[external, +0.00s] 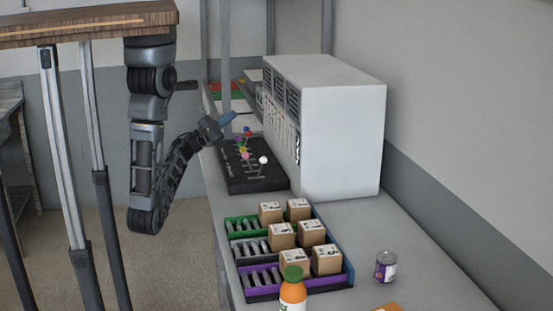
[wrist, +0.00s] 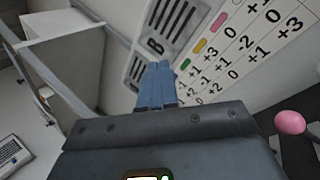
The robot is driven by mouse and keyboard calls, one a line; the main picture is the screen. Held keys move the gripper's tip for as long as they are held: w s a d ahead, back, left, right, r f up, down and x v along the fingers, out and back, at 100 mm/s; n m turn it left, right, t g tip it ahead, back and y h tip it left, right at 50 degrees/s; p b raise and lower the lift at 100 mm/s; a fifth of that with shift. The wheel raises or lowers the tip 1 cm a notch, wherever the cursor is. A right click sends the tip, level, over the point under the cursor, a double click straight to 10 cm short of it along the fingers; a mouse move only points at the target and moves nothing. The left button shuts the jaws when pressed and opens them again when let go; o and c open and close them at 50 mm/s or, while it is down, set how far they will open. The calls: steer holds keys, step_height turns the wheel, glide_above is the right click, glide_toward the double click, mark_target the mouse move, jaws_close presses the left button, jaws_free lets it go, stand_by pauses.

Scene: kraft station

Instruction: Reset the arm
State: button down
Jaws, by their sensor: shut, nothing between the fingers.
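My gripper (external: 226,119) is at the end of my arm, raised over the black board with coloured knobs (external: 253,178) in the external view. Its blue fingers are together and hold nothing. In the wrist view the closed fingers (wrist: 157,84) point toward a white panel (wrist: 232,50) with coloured marks and numbers. A pink ball-shaped knob (wrist: 290,122) shows at the right of the wrist view. I cannot tell from these views whether the fingers touch anything.
A large white cabinet (external: 345,130) stands behind the board. In front are green, black and purple racks (external: 262,278) with several small boxes (external: 326,259). An orange bottle (external: 292,291) and a purple can (external: 385,266) stand nearby.

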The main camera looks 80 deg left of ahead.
steer(key=d+f+m+g, duration=0.2)
steer(key=d+f, duration=0.4)
steer(key=d+f+m+g+h+b, duration=0.1)
steer(key=d+f+m+g, duration=0.2)
steer(key=d+f, duration=0.2)
steer(key=d+f+m+g, duration=0.2)
steer(key=d+f+m, duration=0.1)
steer(key=d+f, duration=0.3)
steer(key=shift+s+d+f+g+h, duration=0.3)
steer(key=shift+s+d+f+g, duration=0.1)
steer(key=shift+d, duration=0.1)
steer(key=s+d+m, duration=0.2)
steer(key=m, duration=0.1)
steer(key=s+d+m, duration=0.2)
steer(key=s+d+f+m+g+b, duration=0.1)
steer(key=s+d+m, duration=0.1)
steer(key=m, duration=0.1)
steer(key=shift+m+h, duration=0.3)
steer(key=s+d+r+m+h, duration=0.3)
steer(key=s+d+r+m, duration=0.2)
steer(key=m, duration=0.7)
steer(key=shift+s+d+t+b, duration=0.35)
steer(key=shift+s+d+t, duration=0.05)
steer(key=shift+s+d, duration=0.45)
